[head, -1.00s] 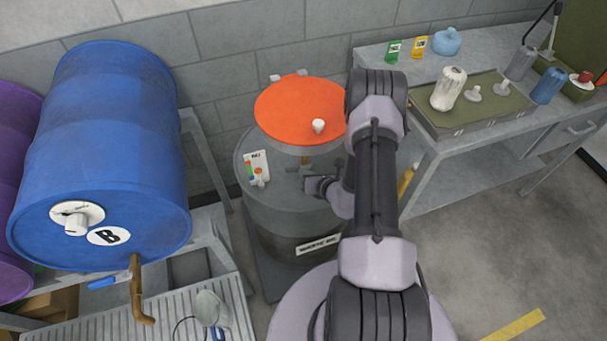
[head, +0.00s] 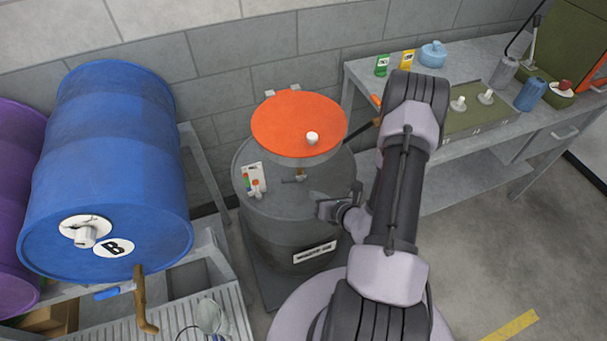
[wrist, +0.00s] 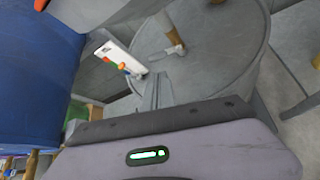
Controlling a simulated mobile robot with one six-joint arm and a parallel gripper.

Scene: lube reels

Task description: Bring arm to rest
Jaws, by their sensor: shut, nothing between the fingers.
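My gripper (head: 322,209) is in the head view, in front of the right part of the grey drum (head: 270,225) with the orange lid. Its fingers look closed and hold nothing. My arm reaches up from the bottom of the picture and bends back down to the gripper. In the wrist view the closed fingers (wrist: 158,90) point toward the top of the grey drum (wrist: 215,75). I cannot tell the exact gap between fingers and drum.
The orange round lid (head: 290,115) is raised above the grey drum. A small card (head: 254,178) stands on the drum top. A blue drum (head: 105,190) lies on a rack at left. A workbench (head: 360,75) with bottles is at right. Floor at right is clear.

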